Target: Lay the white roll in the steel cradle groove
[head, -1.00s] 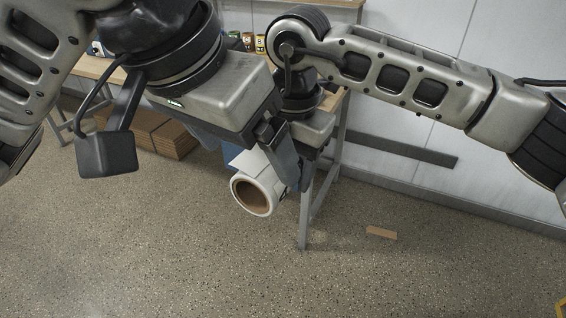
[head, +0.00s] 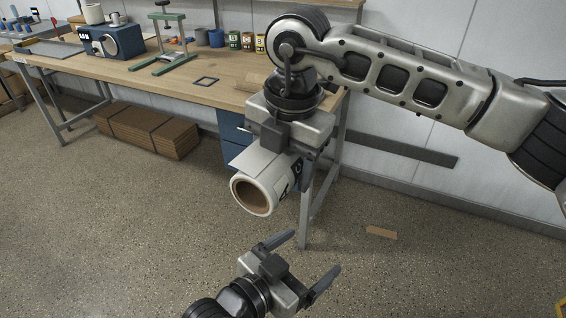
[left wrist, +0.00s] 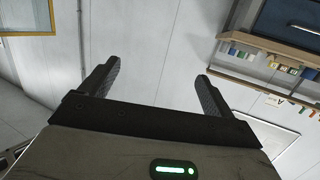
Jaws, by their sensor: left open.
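The white roll (head: 272,182), with a brown core facing me, hangs in the air in the head view beside the bench's right end. My right gripper (head: 295,170) is above and behind it, shut on it; a dark finger shows on its right side, and the other finger is hidden. My left gripper (head: 312,253) is low in the head view, below and right of the roll, open and empty. Its two spread fingers also show in the left wrist view (left wrist: 159,72), with nothing between them. I cannot make out a steel cradle groove for certain.
A wooden workbench (head: 120,78) holds a green stand (head: 162,48), a blue machine (head: 115,40), a small dark frame (head: 205,81) and several cans at the back. Brown flat cartons (head: 150,130) lie underneath.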

